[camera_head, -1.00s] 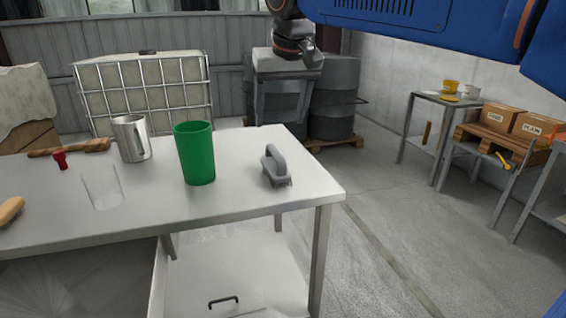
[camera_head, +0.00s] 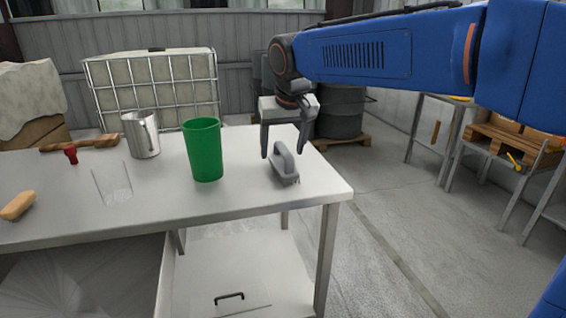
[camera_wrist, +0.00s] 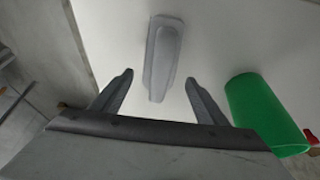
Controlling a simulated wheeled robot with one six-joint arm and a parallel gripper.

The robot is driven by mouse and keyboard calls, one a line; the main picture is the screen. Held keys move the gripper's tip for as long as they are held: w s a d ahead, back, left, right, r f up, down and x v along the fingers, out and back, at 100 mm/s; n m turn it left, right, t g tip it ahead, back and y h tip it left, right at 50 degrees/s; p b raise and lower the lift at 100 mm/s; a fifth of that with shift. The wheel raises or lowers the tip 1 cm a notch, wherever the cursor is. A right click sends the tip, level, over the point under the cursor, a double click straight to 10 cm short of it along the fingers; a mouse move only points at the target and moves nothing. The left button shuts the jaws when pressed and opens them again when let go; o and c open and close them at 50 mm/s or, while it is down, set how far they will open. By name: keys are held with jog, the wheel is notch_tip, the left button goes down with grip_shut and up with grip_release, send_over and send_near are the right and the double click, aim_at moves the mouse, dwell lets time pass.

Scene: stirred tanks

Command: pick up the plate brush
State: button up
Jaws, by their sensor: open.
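The plate brush (camera_head: 283,163) is grey with an arched handle and stands on the steel table near its right end. In the wrist view the brush (camera_wrist: 162,58) lies ahead of and between the fingertips, seen from above. My gripper (camera_head: 283,152) is open and empty, its two fingers pointing down just over the brush. In the wrist view the open fingers (camera_wrist: 160,78) show apart, with the brush not between their pads as far as I can tell.
A green cup (camera_head: 204,150) stands left of the brush; it is close to the right finger in the wrist view. A metal jug (camera_head: 141,134), a clear beaker (camera_head: 112,183), a red stopper (camera_head: 71,154) and a wooden-backed brush (camera_head: 18,205) are further left. The table's right edge is near.

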aim_at(281, 159)
jog(key=shift+x, duration=2.6)
jog(key=shift+w+r, duration=0.1)
jog(key=c, duration=1.1)
